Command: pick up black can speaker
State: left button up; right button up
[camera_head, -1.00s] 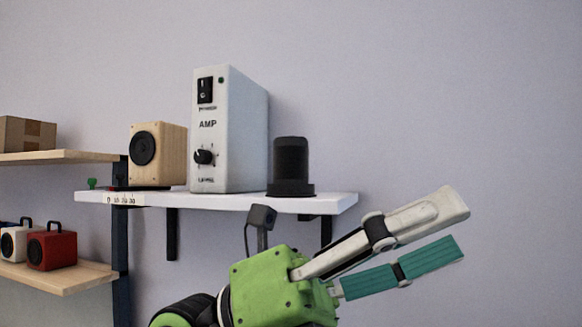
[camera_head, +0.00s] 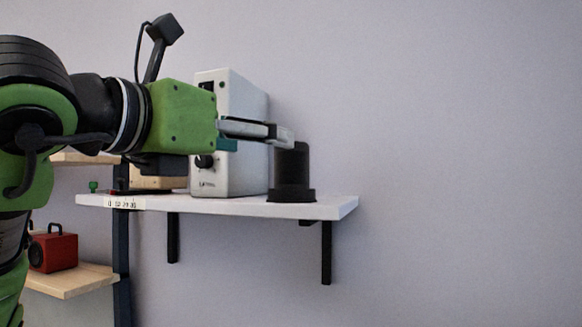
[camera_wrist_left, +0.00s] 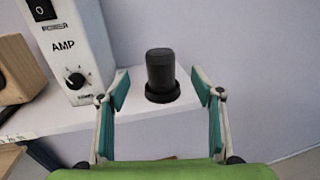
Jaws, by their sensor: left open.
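The black can speaker (camera_head: 293,172) stands upright on a round dark base at the right end of the white shelf (camera_head: 330,208). In the left wrist view the speaker (camera_wrist_left: 161,72) stands ahead of my left gripper (camera_wrist_left: 160,90), between the lines of its two spread fingers. My left gripper (camera_head: 285,138) is open and empty. In the head view its fingers overlap the speaker's upper left edge. I cannot tell whether they touch it. My right gripper is not in view.
A tall white amp box (camera_head: 242,135) stands left of the speaker, close to my left finger in the wrist view. A wooden speaker (camera_wrist_left: 20,68) stands further left. A red speaker (camera_head: 53,250) sits on a lower wooden shelf (camera_head: 75,282). The wall right of the shelf is clear.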

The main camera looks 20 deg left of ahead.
aim_at(291, 150)
pick_arm(q)
jog(key=p+x, duration=0.1)
jog(key=x, duration=0.5)
jog(key=shift+d+p, duration=0.1)
jog(key=shift+p, duration=0.25)
jog(key=shift+w+d+p, duration=0.1)
jog(key=shift+w+p, duration=0.25)
jog(key=shift+w, duration=0.05)
jog(key=p+x, duration=0.2)
jog(key=x, duration=0.2)
jog(key=shift+w+f+p, duration=0.1)
jog(key=shift+p, duration=0.3)
jog(key=shift+w+f, duration=0.1)
jog(key=shift+w, duration=0.15)
jog(key=shift+s, duration=0.1)
jog(key=c, duration=1.4)
jog(key=shift+c, duration=0.2)
